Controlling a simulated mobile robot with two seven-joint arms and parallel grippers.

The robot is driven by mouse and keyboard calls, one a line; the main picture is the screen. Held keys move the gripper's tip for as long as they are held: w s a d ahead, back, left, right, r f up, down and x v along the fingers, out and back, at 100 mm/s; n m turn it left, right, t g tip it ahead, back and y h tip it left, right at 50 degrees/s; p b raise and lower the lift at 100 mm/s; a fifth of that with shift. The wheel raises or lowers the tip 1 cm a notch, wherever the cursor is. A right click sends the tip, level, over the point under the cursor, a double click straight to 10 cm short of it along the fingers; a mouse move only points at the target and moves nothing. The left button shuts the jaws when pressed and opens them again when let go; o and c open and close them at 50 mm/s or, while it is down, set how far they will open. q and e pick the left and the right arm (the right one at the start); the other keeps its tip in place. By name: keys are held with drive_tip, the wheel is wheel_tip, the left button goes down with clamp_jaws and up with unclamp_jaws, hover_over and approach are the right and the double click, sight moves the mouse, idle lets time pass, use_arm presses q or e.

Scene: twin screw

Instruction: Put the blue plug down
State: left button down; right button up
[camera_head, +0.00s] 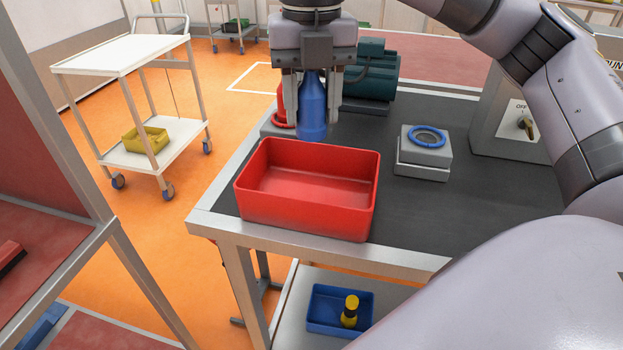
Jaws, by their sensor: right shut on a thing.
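My right gripper (312,112) comes in from the upper right and points down. Its two fingers are shut on the blue plug (312,105), which hangs upright between them. The plug is behind the far wall of the red bin (306,222); I cannot tell whether its lower end touches the table. The red bin is empty and stands at the front left of the dark table top (480,210). My left gripper is not in view.
A grey block with a blue ring (427,136) stands right of the bin. A red part (282,118) on another grey block is partly hidden by the gripper. A green motor-like machine (372,75) stands behind. A grey switch box (508,125) is at right.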

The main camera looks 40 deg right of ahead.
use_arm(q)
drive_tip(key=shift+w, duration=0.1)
use_arm(e)
drive_tip(key=shift+f, duration=5.75)
drive_tip(key=shift+f+b, duration=0.4)
drive_tip(key=shift+b, duration=0.2)
drive_tip(key=shift+f, duration=0.25)
drive_tip(key=o, duration=1.3)
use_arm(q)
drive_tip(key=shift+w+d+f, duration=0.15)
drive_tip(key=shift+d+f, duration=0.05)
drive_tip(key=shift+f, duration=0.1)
use_arm(e)
drive_tip(key=shift+r, duration=0.1)
